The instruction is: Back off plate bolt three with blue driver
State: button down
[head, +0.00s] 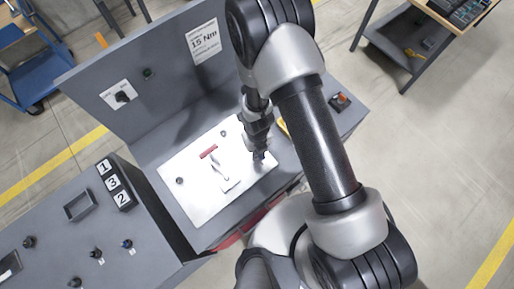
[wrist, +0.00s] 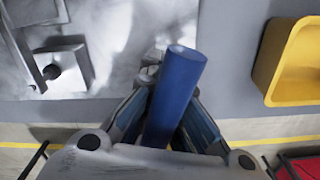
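The pale plate (head: 195,200) lies on the grey machine's sloped top, with a dark bolt (head: 180,181) near its left corner and another (head: 223,133) at its top edge. My gripper (head: 260,154) is over the plate's right end in the head view. In the wrist view my gripper (wrist: 170,125) is closed around the blue driver (wrist: 177,85), a plain blue cylinder. Its far end points toward the plate's edge (wrist: 115,65). The driver hides what lies under it, so I cannot tell whether it touches a bolt.
A yellow bin (wrist: 263,60) stands right of the plate. A red-topped button box (head: 340,100) is on the machine's right. Number tiles 1, 3, 2 (head: 113,183) and several dark knob-like pieces (head: 96,253) are on the left bench. A metal bracket (head: 224,175) rises mid-plate.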

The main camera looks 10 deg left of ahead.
dwell(0.3)
jog(key=shift+n, duration=1.3)
jog(key=shift+n, duration=1.1)
jog(key=m, duration=0.2)
jog(key=shift+m, duration=0.4)
jog(key=shift+r, duration=0.15)
